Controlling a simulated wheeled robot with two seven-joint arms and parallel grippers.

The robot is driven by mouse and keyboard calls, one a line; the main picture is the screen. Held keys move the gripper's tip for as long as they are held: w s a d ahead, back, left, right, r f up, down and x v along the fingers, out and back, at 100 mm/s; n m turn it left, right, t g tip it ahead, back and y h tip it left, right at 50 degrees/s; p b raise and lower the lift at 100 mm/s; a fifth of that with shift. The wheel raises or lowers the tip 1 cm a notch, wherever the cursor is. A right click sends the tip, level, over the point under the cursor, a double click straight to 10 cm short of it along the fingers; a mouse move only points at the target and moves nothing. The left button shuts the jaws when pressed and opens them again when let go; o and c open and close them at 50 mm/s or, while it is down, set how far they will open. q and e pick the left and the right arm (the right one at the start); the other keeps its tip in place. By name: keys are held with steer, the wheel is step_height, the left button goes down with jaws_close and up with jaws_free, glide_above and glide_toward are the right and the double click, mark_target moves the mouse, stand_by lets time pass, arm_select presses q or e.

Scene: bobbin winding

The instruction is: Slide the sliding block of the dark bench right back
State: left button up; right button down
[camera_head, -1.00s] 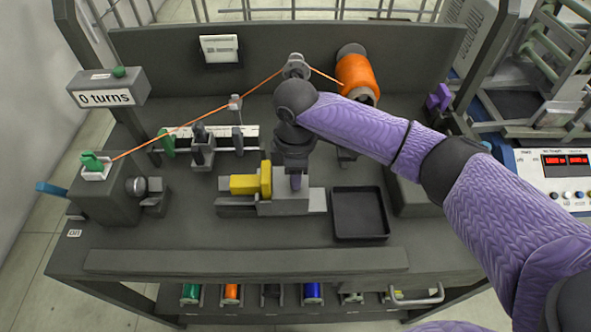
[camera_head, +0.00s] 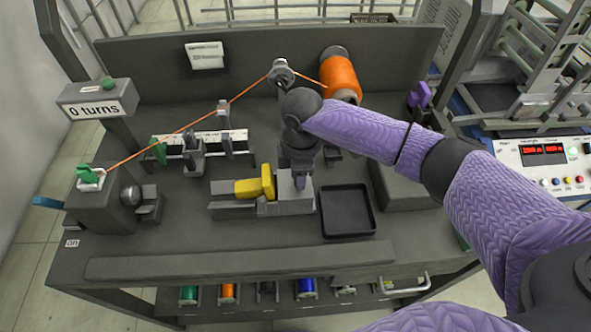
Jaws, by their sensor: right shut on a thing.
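The dark bench (camera_head: 150,245) fills the middle of the head view. On it a grey sliding block (camera_head: 294,200) sits at the right end of a low grey rail (camera_head: 232,211). A yellow piece (camera_head: 254,187) with an upright yellow flange stands on the rail just left of the block. My right gripper (camera_head: 300,184) points down onto the top of the sliding block and is shut on it; the wrist above partly hides the grip. My left gripper is not in view.
A black tray (camera_head: 347,211) lies just right of the block. An orange thread runs from the orange spool (camera_head: 341,76) over a guide (camera_head: 281,73) to a green clip (camera_head: 89,174) at left. A "0 turns" sign (camera_head: 97,108) stands at left.

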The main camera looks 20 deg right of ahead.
steer(key=shift+c, duration=2.3)
jaws_free()
steer(key=shift+d, duration=0.25)
step_height(320, 180, up, 10)
steer(key=p, duration=0.3)
steer(key=shift+p, duration=0.35)
steer(key=shift+s+a+f, duration=0.1)
